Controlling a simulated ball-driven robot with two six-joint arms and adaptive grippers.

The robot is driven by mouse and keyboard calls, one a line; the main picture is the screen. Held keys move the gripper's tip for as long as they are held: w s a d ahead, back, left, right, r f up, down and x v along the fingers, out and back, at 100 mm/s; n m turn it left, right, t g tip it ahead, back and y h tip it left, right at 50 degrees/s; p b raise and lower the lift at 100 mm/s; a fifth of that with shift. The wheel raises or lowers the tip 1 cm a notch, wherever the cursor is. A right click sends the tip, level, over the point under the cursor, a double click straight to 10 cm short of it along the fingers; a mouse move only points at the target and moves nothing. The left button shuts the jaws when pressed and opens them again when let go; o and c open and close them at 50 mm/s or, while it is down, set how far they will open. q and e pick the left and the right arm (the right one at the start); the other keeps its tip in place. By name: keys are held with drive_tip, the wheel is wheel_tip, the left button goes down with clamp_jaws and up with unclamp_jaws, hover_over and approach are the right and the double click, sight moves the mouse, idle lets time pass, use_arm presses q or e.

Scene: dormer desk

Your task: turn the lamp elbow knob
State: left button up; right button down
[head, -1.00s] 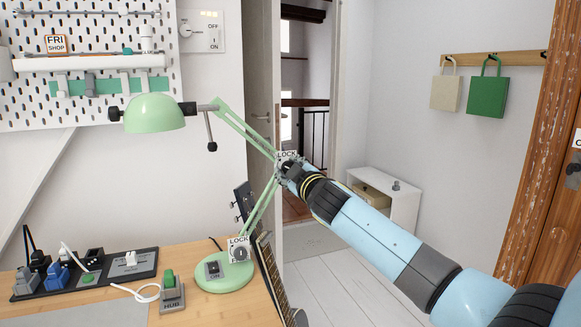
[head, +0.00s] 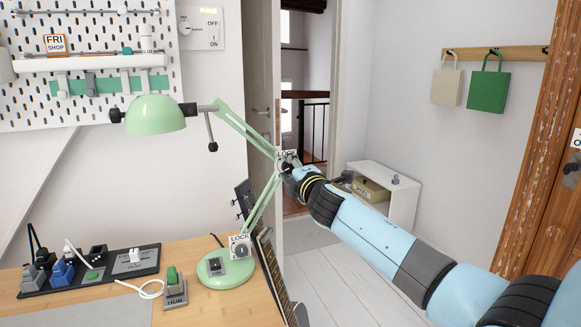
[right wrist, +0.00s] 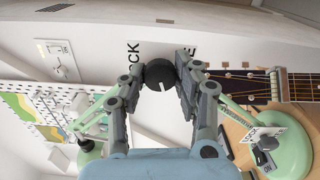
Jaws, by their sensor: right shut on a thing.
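The green desk lamp (head: 155,114) stands on the desk with its jointed arm bent at an elbow to the right. A LOCK label (head: 287,154) sits at that elbow. The dark round elbow knob (right wrist: 160,73) has a white line on its face and shows between my fingertips in the right wrist view. My right gripper (head: 285,166) is at the elbow, and it is shut on the knob with one finger on each side. In the head view the gripper hides most of the knob. My left gripper is not in view.
A second LOCK label and knob (head: 240,250) sit at the lamp base (head: 226,273). A guitar (head: 271,270) leans at the desk's right edge. A power strip (head: 90,271) and a hub (head: 175,290) lie on the desk. A white cabinet (head: 403,200) stands behind my right arm.

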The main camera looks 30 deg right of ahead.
drive_tip(key=shift+f+n, duration=0.1)
drive_tip(key=shift+n, duration=0.4)
idle(0.3)
drive_tip(key=c, duration=0.9)
unclamp_jaws()
drive_tip(key=shift+c, duration=0.2)
drive_tip(key=v, duration=1.2)
